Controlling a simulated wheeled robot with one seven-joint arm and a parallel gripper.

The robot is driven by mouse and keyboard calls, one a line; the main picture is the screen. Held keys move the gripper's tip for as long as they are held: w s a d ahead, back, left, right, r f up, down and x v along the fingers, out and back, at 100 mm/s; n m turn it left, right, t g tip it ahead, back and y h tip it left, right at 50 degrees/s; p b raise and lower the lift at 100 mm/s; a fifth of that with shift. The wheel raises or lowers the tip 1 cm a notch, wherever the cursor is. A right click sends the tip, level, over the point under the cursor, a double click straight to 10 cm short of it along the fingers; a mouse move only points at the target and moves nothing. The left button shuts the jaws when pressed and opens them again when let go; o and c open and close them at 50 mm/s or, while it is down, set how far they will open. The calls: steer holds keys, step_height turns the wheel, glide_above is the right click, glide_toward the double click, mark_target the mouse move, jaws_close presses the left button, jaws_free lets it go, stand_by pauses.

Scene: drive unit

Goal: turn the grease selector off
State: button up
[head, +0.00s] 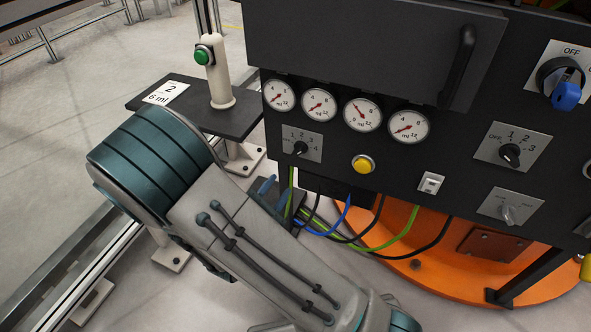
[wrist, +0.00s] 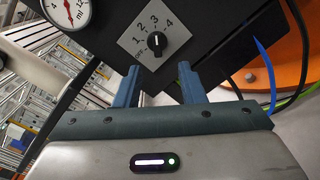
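No label in view reads "grease". A black selector knob on a light plate marked OFF, 1, 2, 3 (head: 510,154) is on the right of the dark panel; its setting is too small to tell. Another black knob, on a plate marked 1 to 4 (head: 300,148), is at the panel's lower left. It also shows in the wrist view (wrist: 157,43), with its white mark pointing up the picture. My gripper (wrist: 160,78) is open and empty, its two blue fingers apart below this second knob. In the head view my gripper is partly hidden behind my arm.
A blue rotary handle (head: 567,95) marked OFF and a grey knob (head: 508,214) are at right. Several gauges (head: 319,104), a yellow button (head: 363,164) and a small switch (head: 431,184) share the panel. Cables (head: 405,228) hang below. A green-button post (head: 218,80) stands left.

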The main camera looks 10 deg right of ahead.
mark_target(297, 155)
steer(key=shift+n+t, duration=0.3)
steer(key=b+x, duration=0.1)
steer(key=x, duration=0.3)
steer(key=f+b+x, duration=0.1)
steer(key=x, duration=0.3)
steer(key=b+x, duration=0.2)
steer(key=x, duration=0.2)
steer(key=shift+w+a+f, duration=0.15)
steer(key=shift+w+a, duration=0.15)
steer(key=shift+w, duration=0.05)
steer(key=shift+w+d, duration=0.4)
steer(key=shift+w, duration=0.1)
jaws_close()
